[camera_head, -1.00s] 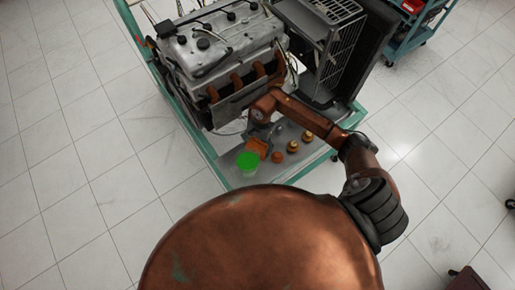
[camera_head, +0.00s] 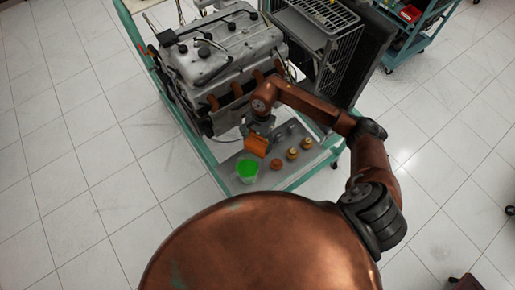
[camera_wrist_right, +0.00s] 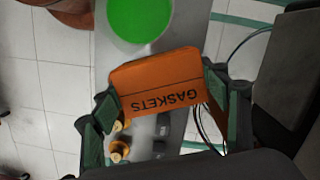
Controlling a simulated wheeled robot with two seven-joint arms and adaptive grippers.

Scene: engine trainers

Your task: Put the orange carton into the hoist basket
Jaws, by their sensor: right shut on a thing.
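The orange carton (camera_head: 256,146), marked GASKETS, is held in my right gripper (camera_head: 259,135) above the grey tray at the front of the engine stand. In the right wrist view the carton (camera_wrist_right: 160,82) sits between the two green-padded fingers, which press on its left and right sides. The carton looks slightly tilted there. My left gripper is not in view. I cannot make out a hoist basket for certain in either view.
A green-topped cup (camera_head: 247,169) stands on the tray (camera_head: 262,184), close to the carton. Several small orange and brass parts (camera_head: 292,154) stand to its right. The engine (camera_head: 215,55) and a wire-fronted frame (camera_head: 335,60) rise behind. A teal cart (camera_head: 418,30) stands at the back right.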

